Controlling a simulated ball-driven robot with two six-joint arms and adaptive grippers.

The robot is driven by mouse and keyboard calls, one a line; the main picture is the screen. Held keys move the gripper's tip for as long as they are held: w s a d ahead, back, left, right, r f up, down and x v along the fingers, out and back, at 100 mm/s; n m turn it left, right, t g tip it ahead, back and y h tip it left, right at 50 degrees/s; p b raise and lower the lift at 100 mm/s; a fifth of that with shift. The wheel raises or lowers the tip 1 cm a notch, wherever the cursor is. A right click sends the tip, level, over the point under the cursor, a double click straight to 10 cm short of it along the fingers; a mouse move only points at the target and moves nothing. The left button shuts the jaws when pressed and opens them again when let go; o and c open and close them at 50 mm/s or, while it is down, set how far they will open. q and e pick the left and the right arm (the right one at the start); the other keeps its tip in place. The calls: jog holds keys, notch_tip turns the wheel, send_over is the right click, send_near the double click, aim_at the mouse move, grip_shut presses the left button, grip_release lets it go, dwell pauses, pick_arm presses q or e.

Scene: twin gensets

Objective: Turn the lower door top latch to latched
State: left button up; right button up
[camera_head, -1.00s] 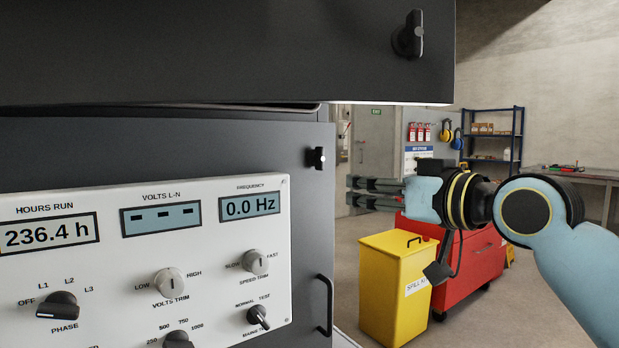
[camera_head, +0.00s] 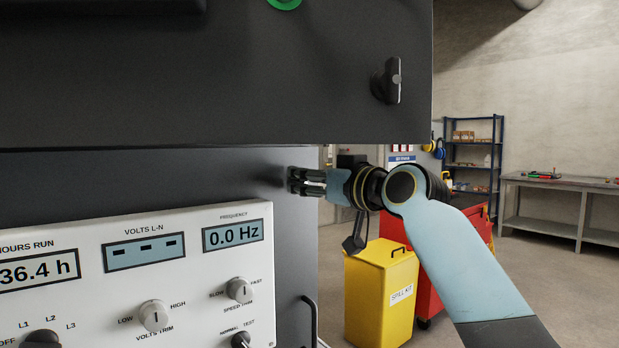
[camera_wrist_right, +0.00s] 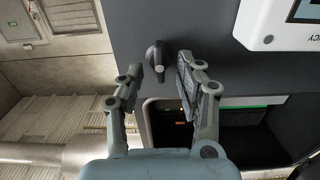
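The lower door (camera_head: 170,185) is a dark grey panel with a white control plate (camera_head: 130,285). In the wrist view its top latch, a small black handle (camera_wrist_right: 153,56) with a light end, stands out from the dark panel. My right gripper (camera_head: 304,182) is at the door's upper right edge and hides most of that latch in the head view. In the wrist view the right gripper (camera_wrist_right: 159,72) is open, with one finger on each side of the latch. I see no clear contact. My left gripper is not in view.
An overhanging dark upper panel (camera_head: 220,90) with its own black latch (camera_head: 387,80) sits close above my right gripper. A door handle (camera_head: 311,318) is below. A yellow spill kit bin (camera_head: 375,300) and red cabinet (camera_head: 428,290) stand behind my right arm.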

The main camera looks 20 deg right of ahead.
grip_shut()
dwell(0.3)
jog(key=m+p, duration=0.4)
jog(key=m, duration=0.2)
jog(key=m+p, duration=0.4)
jog(key=m, duration=0.2)
jog(key=d+f+m+p, duration=0.1)
jog(key=m+p, duration=0.3)
jog(key=m, duration=0.1)
jog(key=shift+w+m, duration=0.15)
jog(key=shift+m, duration=0.25)
dwell(0.5)
